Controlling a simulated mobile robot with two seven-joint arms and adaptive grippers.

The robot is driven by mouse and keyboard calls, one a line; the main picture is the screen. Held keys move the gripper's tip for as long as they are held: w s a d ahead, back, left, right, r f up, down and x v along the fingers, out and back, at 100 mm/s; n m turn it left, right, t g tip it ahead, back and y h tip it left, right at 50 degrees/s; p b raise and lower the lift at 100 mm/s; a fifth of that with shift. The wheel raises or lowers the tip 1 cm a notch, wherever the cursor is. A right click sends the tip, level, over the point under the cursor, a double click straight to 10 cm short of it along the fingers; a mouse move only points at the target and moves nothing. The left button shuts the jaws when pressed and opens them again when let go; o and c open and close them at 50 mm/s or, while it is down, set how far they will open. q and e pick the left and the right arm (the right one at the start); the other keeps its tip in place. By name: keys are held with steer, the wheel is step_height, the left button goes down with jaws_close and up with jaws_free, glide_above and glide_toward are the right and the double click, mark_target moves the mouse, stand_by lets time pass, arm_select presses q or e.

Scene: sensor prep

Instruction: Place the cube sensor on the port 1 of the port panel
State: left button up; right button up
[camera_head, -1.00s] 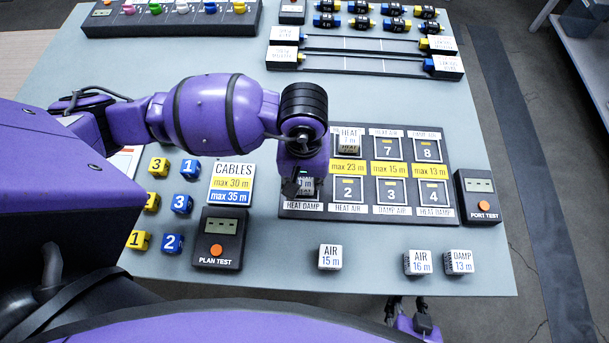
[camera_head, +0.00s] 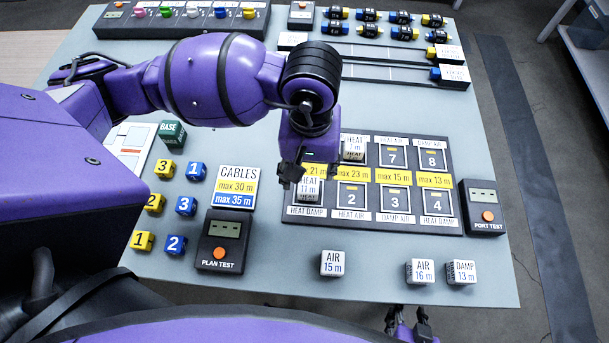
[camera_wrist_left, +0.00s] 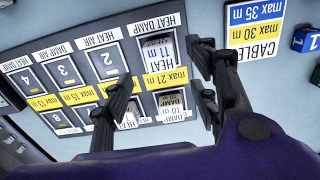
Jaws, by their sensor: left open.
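The white HEAT 11 m cube sensor (camera_head: 309,189) sits on port 1 at the lower left of the port panel (camera_head: 372,224). It also shows in the left wrist view (camera_wrist_left: 158,50). My left gripper (camera_head: 291,174) is just above and beside this cube, partly hidden by its own wrist in the head view. In the left wrist view its two dark fingers (camera_wrist_left: 163,80) are spread and nothing is held between them. My right gripper (camera_head: 405,322) is at the bottom edge, off the table, with its fingertips apart and empty.
A HEAT 7 m cube (camera_head: 353,149) and a DAMP 10 m cube (camera_wrist_left: 172,104) sit in the panel's other row. AIR 15 m (camera_head: 332,263), AIR 16 m (camera_head: 420,271) and DAMP 13 m (camera_head: 461,272) cubes stand in front. Testers (camera_head: 221,241) (camera_head: 483,206) flank the panel.

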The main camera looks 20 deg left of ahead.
mark_target(309, 184)
arm_select(q)
steer(key=shift+r, duration=2.1)
